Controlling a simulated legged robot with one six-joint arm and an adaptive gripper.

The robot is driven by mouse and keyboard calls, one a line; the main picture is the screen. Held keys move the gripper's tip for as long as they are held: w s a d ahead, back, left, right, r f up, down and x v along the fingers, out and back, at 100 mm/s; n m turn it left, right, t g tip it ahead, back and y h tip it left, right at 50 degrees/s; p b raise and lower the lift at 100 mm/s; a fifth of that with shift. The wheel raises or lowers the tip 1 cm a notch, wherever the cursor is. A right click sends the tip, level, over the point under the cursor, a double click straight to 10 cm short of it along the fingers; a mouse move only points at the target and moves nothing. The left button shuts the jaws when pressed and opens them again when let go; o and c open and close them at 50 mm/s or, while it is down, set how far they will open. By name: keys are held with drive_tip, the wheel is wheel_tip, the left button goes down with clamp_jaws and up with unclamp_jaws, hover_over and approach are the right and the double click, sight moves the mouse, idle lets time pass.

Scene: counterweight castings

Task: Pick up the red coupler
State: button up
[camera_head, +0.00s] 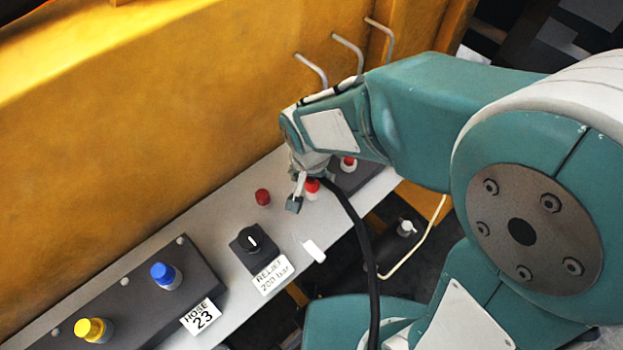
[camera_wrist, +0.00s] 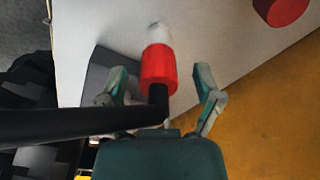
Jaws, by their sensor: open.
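The red coupler (camera_wrist: 159,66) is a red sleeve with a white end on a black hose. In the wrist view it lies between the two fingers of my gripper (camera_wrist: 162,76), with a gap visible on each side. My gripper is open and holds nothing. In the head view the coupler (camera_head: 312,185) shows just beside my gripper (camera_head: 298,191), over the grey shelf, partly hidden by the hose and fingers. I cannot tell whether it touches the shelf.
A loose red cap (camera_head: 263,197), a relief knob (camera_head: 250,242) and blue (camera_head: 164,275) and yellow (camera_head: 92,329) fittings stand along the shelf (camera_head: 215,216). A red-and-white fitting (camera_head: 348,163) sits on a dark block behind. The yellow wall (camera_head: 130,130) borders the shelf.

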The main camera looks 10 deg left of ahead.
clamp_jaws()
drive_tip(key=shift+r, duration=0.45)
wheel_tip(320, 180, up, 2)
drive_tip(key=shift+r, duration=0.25)
drive_tip(key=s+d+r, duration=0.1)
drive_tip(key=s+r, duration=0.8)
drive_tip(key=s, duration=0.5)
drive_tip(key=shift+r, duration=0.35)
